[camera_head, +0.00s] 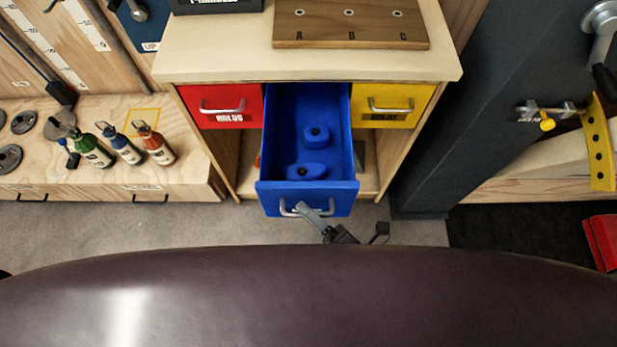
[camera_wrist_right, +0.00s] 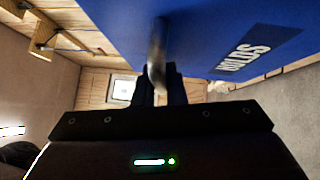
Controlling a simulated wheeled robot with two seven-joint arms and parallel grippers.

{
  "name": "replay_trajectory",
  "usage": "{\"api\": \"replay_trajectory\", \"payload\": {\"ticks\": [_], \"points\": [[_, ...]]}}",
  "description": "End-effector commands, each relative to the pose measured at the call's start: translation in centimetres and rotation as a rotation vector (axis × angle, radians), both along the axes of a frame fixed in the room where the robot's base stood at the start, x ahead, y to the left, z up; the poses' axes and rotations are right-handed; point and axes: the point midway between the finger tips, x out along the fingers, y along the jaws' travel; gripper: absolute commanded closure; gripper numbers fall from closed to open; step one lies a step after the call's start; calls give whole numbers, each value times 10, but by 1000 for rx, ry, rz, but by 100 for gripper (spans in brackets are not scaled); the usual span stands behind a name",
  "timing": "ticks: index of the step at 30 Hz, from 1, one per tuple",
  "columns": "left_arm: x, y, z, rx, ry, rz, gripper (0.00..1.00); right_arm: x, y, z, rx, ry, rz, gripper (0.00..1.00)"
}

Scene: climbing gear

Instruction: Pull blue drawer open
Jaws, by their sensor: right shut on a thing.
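The blue drawer (camera_head: 307,185) stands pulled well out of the wooden cabinet (camera_head: 440,65), between a red and a yellow drawer. Two blue climbing holds (camera_head: 306,171) lie inside it. Its metal handle (camera_head: 290,209) is on the front face. My right gripper (camera_head: 318,218) is shut on that handle. My left gripper is not in view.
The red drawer (camera_head: 221,92) and the yellow drawer (camera_head: 393,92) are shut. A wooden board (camera_head: 350,32) lies on the cabinet top. Several bottles (camera_head: 155,145) stand on a low bench (camera_head: 40,175) at the left. A dark post (camera_head: 440,110) stands right of the cabinet.

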Motion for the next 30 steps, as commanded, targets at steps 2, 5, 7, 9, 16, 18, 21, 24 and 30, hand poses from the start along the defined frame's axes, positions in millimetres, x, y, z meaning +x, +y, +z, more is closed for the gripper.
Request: {"api": "replay_trajectory", "payload": {"ticks": [2,5,7,9,16,18,21,24,30], "points": [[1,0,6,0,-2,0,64,-12,-1,1,-2,1,1,100],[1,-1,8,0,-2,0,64,-22,-1,1,-1,1,1,100],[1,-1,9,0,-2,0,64,-27,-1,1,-1,-1,0,100],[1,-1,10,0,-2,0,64,-30,-1,0,-1,-1,0,100],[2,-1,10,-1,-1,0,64,-33,0,0,-1,-2,-1,100],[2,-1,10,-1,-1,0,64,-33,-1,0,-1,-1,-1,100],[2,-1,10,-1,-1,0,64,-33,-1,-1,-1,-1,-1,100],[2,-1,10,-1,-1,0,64,-33,-1,0,-1,-1,-1,83],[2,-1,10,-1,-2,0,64,-33,0,0,-1,-1,-1,80]]}}
